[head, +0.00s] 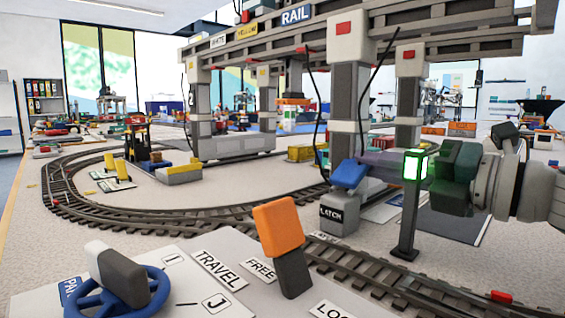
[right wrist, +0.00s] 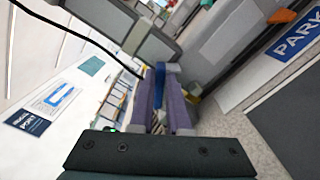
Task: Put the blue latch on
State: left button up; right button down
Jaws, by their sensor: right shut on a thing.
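The blue latch (head: 349,174) is a small blue piece above a grey block (head: 338,222) labelled LATCH, in the right middle of the head view. My right gripper (head: 368,165) reaches in from the right, its purple fingers shut on the blue latch. In the right wrist view the blue latch (right wrist: 160,78) shows as a narrow strip between the two purple fingers (right wrist: 161,108). The fingers hide part of it, and I cannot tell its exact tilt. My left gripper is not in view.
A signal post (head: 408,215) with a lit green lamp stands close in front of my right gripper. Nearby are an orange lever (head: 279,227) by the FREE label, a blue handwheel (head: 158,290) and curved rail track (head: 140,219). The gantry crane (head: 352,105) rises behind, with hanging black cables.

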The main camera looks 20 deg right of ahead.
jog(key=shift+d+m, duration=0.1)
jog(key=shift+m, duration=0.2)
jog(key=shift+w+d+f+m+p, duration=0.15)
jog(key=shift+f+m+p, duration=0.1)
jog(key=shift+m+p, duration=0.3)
jog(key=shift+w+d+f+m+p, duration=0.15)
jog(key=shift+f+m+p, duration=0.2)
jog(key=shift+m, duration=0.3)
jog(key=shift+d+f+m+p, duration=0.1)
jog(key=shift+f+m+p, duration=0.15)
jog(key=shift+m, duration=0.35)
jog(key=shift+d+f+m+p, duration=0.15)
jog(key=shift+m+p, duration=0.15)
jog(key=shift+m, duration=0.3)
jog(key=shift+f+m, duration=0.3)
jog(key=shift+m, duration=0.2)
jog(key=c, duration=0.9)
grip_release()
jog(key=shift+f, duration=0.1)
jog(key=shift+f, duration=0.1)
